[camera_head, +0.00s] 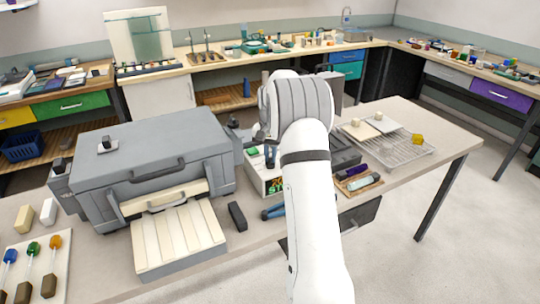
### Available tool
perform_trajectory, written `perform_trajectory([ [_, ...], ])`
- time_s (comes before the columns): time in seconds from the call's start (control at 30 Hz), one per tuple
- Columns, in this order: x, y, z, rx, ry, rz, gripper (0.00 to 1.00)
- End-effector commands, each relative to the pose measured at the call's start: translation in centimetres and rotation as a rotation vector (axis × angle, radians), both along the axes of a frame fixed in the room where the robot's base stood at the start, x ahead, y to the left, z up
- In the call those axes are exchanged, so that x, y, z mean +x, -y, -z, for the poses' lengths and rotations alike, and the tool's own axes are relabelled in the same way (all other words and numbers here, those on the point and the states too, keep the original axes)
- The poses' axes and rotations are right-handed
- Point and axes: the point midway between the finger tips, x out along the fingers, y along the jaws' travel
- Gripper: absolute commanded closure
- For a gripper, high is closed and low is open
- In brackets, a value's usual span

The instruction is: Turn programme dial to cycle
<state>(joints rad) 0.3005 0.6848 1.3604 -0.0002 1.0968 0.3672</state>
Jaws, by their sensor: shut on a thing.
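A large grey machine (150,163) with a dark handle on its lid stands on the near bench, left of my arm. A dark knob-like part (234,123) shows at its right rear side, and another (58,165) at its left side. I cannot tell which part, if any, is the programme dial, and I can read no cycle marks. My white arm reaches up the middle of the view, its grey ribbed wrist just right of the machine. My gripper's fingers are hidden behind the wrist, as is whatever lies between them.
A cream ribbed tray (180,243) projects from the machine's front. A dark block (237,216) lies beside it. Colour-tipped rods lie on a white board (14,250) at lower left. A wire rack (395,158) stands right of my arm.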

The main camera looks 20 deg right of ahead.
Motion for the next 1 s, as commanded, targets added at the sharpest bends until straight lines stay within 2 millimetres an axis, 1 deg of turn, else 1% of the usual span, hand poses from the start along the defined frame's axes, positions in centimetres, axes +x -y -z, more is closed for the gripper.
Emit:
perform_trajectory([
  [0.3, 0.08, 0.01, -0.16, 0.0, 0.004, 0.089, 1.0],
  [0.77, 0.08, 0.04, -0.16, -0.001, 0.004, 0.1, 1.0],
  [0.8, 0.08, 0.04, -0.16, -0.001, 0.004, 0.1, 0.86],
  [1.0, 0.04, 0.05, -0.09, -0.001, 0.002, 0.099, 0.7],
])
